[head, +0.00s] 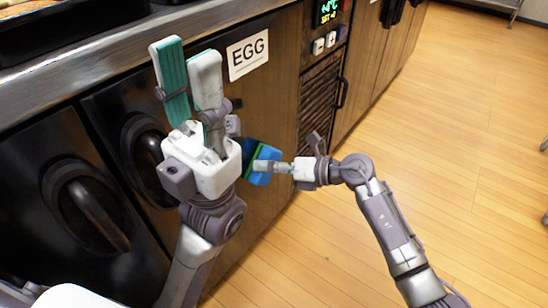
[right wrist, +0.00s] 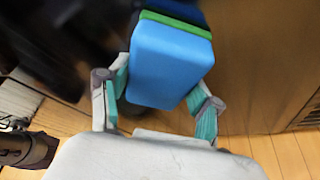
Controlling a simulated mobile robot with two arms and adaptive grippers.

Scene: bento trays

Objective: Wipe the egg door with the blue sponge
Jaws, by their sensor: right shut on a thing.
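The egg door (head: 262,100) is a dark wood panel with a white EGG label (head: 247,54) near its top. The blue sponge (head: 263,168) has a green layer and is held low in front of this door. My right gripper (head: 274,166) is shut on it. In the right wrist view the sponge (right wrist: 170,65) sits between both teal-padded fingers, its far side towards the wood; I cannot tell whether it touches. My left gripper (head: 187,62) is open and empty, raised in front of the cabinet left of the label. My left arm hides part of the door.
Two dark doors with black handles (head: 92,212) are at the left. A metal counter edge (head: 120,45) runs above. A display panel (head: 328,12) and a vent (head: 320,105) are right of the egg door. The wooden floor (head: 450,130) at the right is clear.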

